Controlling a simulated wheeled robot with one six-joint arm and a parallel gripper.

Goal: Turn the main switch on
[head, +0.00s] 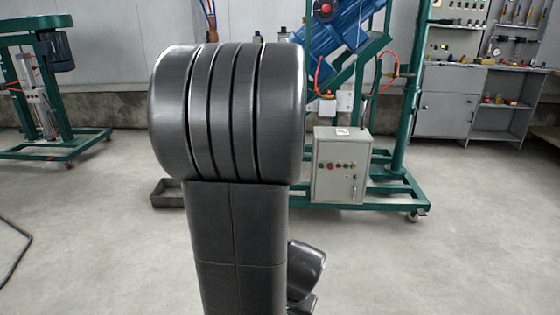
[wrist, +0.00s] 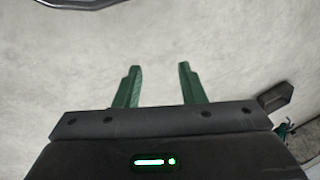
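A light grey control box (head: 336,180) stands on the base of a green wheeled frame, right of my arm in the head view. Its front has a row of small buttons, one of them red, and a dark mark lower right. Which of these is the main switch is too small to tell. My gripper (wrist: 157,88) shows in the wrist view with its two green fingers apart and nothing between them. It is over bare floor, away from the box. In the head view my arm hides part of the frame and my gripper is not seen.
The green frame (head: 402,110) carries a blue machine (head: 345,28) above the box. A dark tray (head: 168,193) lies on the floor behind my arm. A grey workbench (head: 446,112) stands at the back right, another green stand (head: 48,95) at the left. The floor in front is clear.

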